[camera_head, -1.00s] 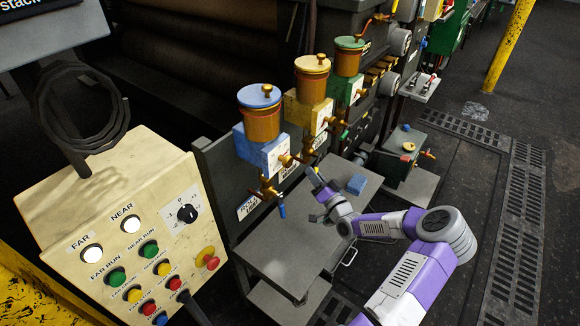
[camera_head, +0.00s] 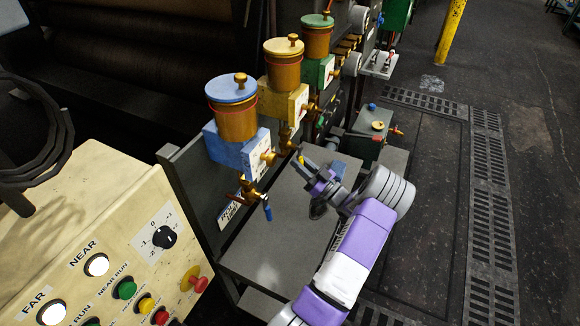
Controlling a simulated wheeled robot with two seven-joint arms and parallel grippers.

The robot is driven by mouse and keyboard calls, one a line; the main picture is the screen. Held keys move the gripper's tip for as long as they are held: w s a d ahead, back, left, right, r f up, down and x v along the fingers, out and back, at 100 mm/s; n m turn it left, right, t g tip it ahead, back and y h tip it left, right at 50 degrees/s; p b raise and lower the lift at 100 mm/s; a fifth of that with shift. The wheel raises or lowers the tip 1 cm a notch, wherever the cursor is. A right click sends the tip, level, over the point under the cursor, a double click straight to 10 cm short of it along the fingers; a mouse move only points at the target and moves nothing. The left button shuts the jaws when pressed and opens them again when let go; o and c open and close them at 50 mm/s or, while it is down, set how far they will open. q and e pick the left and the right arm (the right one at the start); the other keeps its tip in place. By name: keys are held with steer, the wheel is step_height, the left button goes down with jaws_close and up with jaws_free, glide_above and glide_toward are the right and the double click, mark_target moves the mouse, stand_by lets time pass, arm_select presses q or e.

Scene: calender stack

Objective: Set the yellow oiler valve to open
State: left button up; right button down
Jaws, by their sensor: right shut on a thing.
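The yellow oiler (camera_head: 285,103) is the middle one of three oilers on the dark stand, a brass cup with a yellow lid on a yellow block. Its brass valve (camera_head: 286,136) hangs below the block, and a small yellow lever (camera_head: 300,159) shows lower down. My right gripper (camera_head: 303,162) is shut on the yellow lever, with its fingers pointing up and left from the purple and white arm. The fingers partly hide the lever, so its exact angle is hard to tell. My left gripper is not in view.
The blue oiler (camera_head: 232,136) stands in front, with its blue lever (camera_head: 267,211) hanging down. The green oiler (camera_head: 319,72) stands behind. A blue block (camera_head: 339,168) is beside my gripper. A cream control panel (camera_head: 100,245) fills the lower left. The grey shelf (camera_head: 265,255) has bare room.

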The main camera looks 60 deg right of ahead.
steer(key=shift+d+r+n, duration=0.1)
steer(key=shift+r+n, duration=0.05)
steer(key=shift+n, duration=0.15)
steer(key=c, duration=1.1)
jaws_free()
steer(key=shift+w, duration=0.1)
steer(key=p+v, duration=0.1)
steer(key=v, duration=0.6)
steer(key=shift+s+f, duration=0.2)
steer(key=shift+s, duration=0.1)
